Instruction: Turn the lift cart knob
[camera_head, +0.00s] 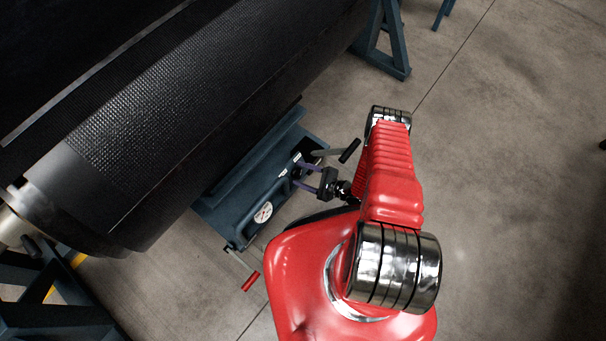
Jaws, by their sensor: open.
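The lift cart (225,205) is a blue-grey metal body under the large black belt roll. A lever with a black grip (349,151) sticks out from its far end, and a crank with a red grip (250,281) from its near end. I cannot tell for sure which part is the knob. My gripper (294,171), with purple fingers, is open at the cart's right side, between the lever and a round white dial (263,212). The fingertips are small and partly merge with the cart, so contact is unclear.
The black belt roll (190,100) overhangs the cart from the upper left. Blue stands (392,45) support it at the far end and at the lower left (50,305). My red arm covers the lower middle.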

